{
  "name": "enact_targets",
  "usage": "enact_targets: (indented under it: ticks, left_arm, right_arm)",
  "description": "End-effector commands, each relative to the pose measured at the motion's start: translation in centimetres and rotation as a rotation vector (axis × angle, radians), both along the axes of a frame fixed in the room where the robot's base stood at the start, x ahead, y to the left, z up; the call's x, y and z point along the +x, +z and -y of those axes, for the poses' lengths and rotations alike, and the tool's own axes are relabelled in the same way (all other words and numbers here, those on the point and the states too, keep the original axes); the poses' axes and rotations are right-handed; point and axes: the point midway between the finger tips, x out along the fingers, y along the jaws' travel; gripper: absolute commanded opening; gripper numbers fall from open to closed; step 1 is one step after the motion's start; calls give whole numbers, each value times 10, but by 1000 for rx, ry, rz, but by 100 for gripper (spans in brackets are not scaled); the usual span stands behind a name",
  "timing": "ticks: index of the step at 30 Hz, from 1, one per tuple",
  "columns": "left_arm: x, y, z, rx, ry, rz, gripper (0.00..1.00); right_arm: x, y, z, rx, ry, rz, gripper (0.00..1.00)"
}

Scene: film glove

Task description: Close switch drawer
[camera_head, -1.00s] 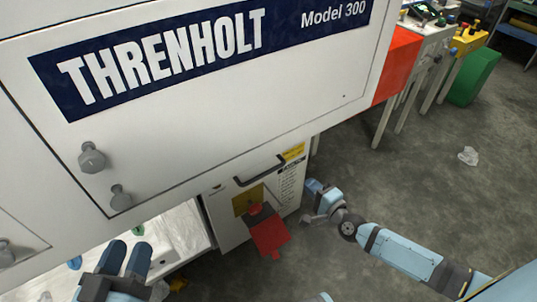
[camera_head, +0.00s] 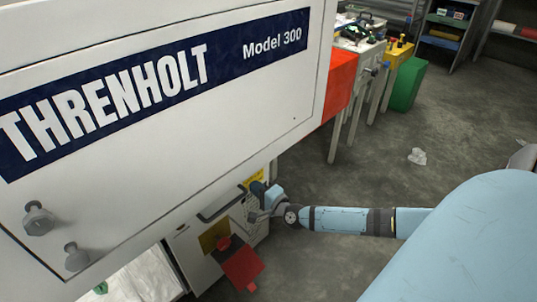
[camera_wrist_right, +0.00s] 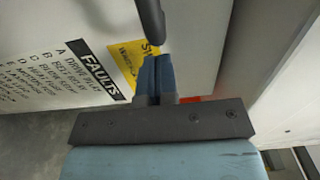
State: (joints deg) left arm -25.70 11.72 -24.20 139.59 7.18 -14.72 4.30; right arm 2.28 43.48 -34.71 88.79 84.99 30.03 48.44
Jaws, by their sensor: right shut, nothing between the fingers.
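The white switch drawer (camera_head: 188,252) shows below the large machine, with a black handle (camera_head: 220,204) along its upper front. Its front bears a yellow plate, a red switch with a hanging red tag (camera_head: 242,266), and printed text. How far it stands out is hard to tell. My right gripper (camera_head: 258,190) is at the right end of the handle, by the yellow label. In the right wrist view, the dark blue fingers (camera_wrist_right: 154,75) are shut and empty, with their tips just below the handle's end (camera_wrist_right: 150,18); contact is unclear. My left gripper is out of view.
The machine's white body (camera_head: 160,175) with the THRENHOLT sign overhangs the drawer. A white surface (camera_head: 145,280) lies left of the drawer. An orange-red panel (camera_head: 340,82), worktables and a green bin (camera_head: 408,85) stand behind. The grey floor (camera_head: 340,165) to the right is mostly clear.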

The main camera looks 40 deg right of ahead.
Motion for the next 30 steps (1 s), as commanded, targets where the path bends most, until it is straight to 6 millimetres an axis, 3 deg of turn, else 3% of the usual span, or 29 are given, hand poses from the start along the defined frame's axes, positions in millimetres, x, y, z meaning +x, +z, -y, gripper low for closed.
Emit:
enact_targets:
  ticks: [6,20,30]
  left_arm:
    - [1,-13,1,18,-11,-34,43]
    - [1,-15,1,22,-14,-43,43]
    - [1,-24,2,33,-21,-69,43]
  right_arm:
    - [23,-1,-2,1,0,1,0]
    - [28,0,-3,0,0,0,0]
    - [71,0,-6,1,-1,1,0]
